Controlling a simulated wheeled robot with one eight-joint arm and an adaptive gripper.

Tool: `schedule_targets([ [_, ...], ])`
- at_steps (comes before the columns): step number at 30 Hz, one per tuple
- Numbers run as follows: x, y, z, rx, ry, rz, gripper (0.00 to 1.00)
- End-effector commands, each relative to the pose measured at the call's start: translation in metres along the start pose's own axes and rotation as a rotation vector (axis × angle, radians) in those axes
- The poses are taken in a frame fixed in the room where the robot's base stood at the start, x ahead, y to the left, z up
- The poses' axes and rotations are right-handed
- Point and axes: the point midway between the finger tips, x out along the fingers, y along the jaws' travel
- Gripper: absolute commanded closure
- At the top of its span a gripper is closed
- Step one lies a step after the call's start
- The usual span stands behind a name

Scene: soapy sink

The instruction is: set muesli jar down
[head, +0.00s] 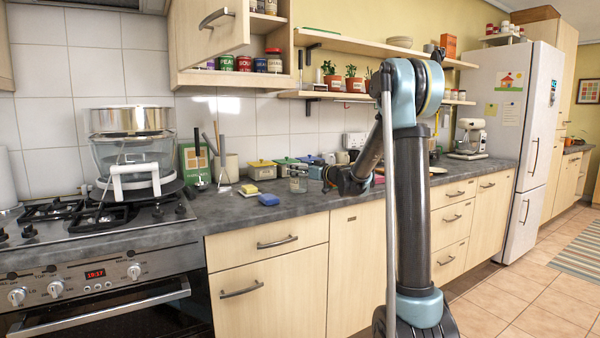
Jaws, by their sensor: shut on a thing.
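A small clear glass jar (297,184) shows in the head view over the dark grey worktop (240,208). I take it to be the muesli jar; its contents are too small to make out. My gripper (306,173) reaches in from the right and is shut on the jar. The jar looks upright. I cannot tell whether its base touches the worktop or hangs just above it. My arm hides the worktop to the right of the gripper.
A blue sponge (269,199) and a yellow block (249,189) lie left of the jar. Lidded tubs (262,170) stand behind it. A hob with a large glass bowl (133,155) is at the left. Bare worktop lies in front.

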Motion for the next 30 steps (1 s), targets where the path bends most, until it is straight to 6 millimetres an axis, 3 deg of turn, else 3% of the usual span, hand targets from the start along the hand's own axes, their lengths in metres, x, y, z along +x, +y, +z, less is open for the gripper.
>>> schedule_targets([
  [9,0.000,0.000,0.002,0.000,0.000,0.000,0.88],
  [10,0.000,0.000,0.002,0.000,0.000,0.000,0.33],
  [12,0.000,0.000,0.002,0.000,0.000,0.000,0.17],
  [25,0.000,-0.001,0.000,0.000,0.000,-0.001,0.15],
  [30,-0.016,0.000,0.000,0.000,0.000,0.002,0.15],
])
